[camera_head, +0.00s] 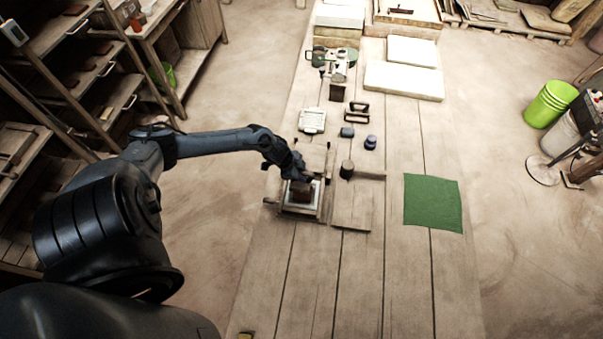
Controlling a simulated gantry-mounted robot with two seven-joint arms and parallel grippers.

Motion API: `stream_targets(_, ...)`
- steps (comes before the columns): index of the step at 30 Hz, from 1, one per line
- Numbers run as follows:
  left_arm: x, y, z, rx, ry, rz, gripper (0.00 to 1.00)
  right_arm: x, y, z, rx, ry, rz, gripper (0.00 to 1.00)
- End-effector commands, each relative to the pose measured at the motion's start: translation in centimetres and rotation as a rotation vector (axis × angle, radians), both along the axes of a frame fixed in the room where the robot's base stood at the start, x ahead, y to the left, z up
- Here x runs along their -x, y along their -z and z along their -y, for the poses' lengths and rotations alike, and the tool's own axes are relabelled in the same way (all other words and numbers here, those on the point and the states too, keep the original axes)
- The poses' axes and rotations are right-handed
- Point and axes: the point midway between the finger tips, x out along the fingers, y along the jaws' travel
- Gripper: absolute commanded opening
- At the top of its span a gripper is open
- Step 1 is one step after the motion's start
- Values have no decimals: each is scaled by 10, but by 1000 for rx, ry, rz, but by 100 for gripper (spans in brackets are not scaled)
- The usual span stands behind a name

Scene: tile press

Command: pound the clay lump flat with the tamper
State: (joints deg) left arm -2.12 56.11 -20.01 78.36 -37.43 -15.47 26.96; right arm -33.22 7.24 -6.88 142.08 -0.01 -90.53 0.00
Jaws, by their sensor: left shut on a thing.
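My left gripper (304,177) is over the wooden frame (300,213) near the middle of the table. It is shut on a dark brown block, which looks like the tamper (302,190). The tamper stands over a pale, square mould (291,205) inside the frame. I cannot tell whether its underside touches anything. The clay lump cannot be made out; the tamper and gripper cover the middle of the mould. My right gripper is not in view.
A wooden board (352,212) with a dark cylinder (347,169) by it lies right of the frame. Small dark pots (370,142), a pale tile-like piece (312,121) and a scale-like device (338,65) stand farther back. A green cloth (432,203) lies right. The near table is mostly clear.

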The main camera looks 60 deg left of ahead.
Motion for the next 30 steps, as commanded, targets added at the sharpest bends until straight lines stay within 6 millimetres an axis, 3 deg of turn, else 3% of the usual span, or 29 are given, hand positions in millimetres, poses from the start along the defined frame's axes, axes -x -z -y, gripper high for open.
stream_targets(5,-1,18,0,0,-1,1,0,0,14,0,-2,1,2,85)
stream_targets(12,-1,71,0,1,-1,2,0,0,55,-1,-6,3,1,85)
stream_targets(20,0,55,0,0,0,0,0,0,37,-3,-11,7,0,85)
stream_targets(30,-1,4,0,0,-1,1,0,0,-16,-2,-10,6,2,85)
